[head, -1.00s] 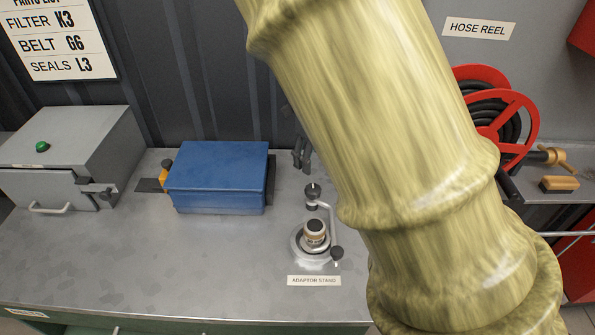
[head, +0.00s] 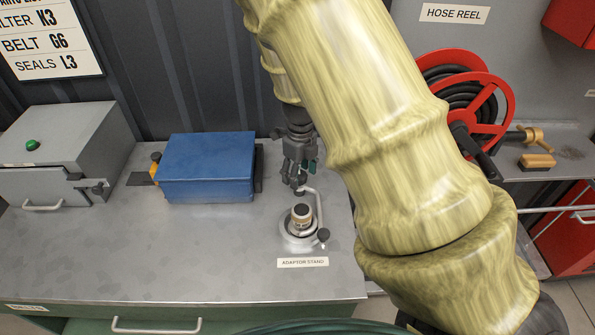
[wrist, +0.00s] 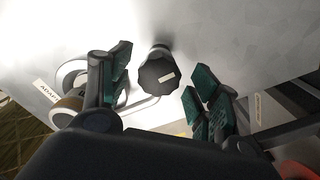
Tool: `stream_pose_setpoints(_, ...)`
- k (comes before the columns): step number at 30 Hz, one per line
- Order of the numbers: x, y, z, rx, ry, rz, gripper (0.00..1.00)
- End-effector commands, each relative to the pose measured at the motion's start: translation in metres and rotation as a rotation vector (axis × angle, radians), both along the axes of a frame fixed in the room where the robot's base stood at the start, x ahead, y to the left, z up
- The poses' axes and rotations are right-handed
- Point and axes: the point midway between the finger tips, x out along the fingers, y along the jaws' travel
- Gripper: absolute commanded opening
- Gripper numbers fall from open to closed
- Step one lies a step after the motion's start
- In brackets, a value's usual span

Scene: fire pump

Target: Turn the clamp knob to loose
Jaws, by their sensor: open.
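The adaptor stand (head: 298,240) is on the bench, with a brass-and-black adaptor (head: 301,213) upright in it and a bent metal clamp arm (head: 320,208) beside it. A black faceted knob with a pale mark (wrist: 158,76) shows in the wrist view between my fingers, apart from them. In the head view this knob is mostly hidden at my fingertips, behind the adaptor. A smaller black knob (head: 323,235) is at the clamp's front right. My gripper (head: 299,178) is open, pointing down over the faceted knob; its green-padded fingers also show in the wrist view (wrist: 158,88).
A blue box (head: 208,168) lies left of the stand, and a grey cabinet with a green button (head: 60,150) stands further left. A red hose reel (head: 465,100) is on the right. The bench front left of the stand is clear.

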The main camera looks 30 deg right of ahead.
Motion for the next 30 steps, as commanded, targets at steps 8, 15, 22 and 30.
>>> stream_pose_setpoints(8, 0.0057, 0.0009, -0.0043, 0.0, 0.006, 0.002, 0.56)
stream_pose_setpoints(15, 0.0053, 0.0002, -0.0037, -0.001, 0.006, 0.001, 0.16)
stream_pose_setpoints(22, 0.0048, 0.0032, -0.0027, -0.002, 0.006, 0.002, 0.16)
stream_pose_setpoints(30, 0.005, -0.0003, -0.0017, -0.001, 0.006, 0.036, 0.16)
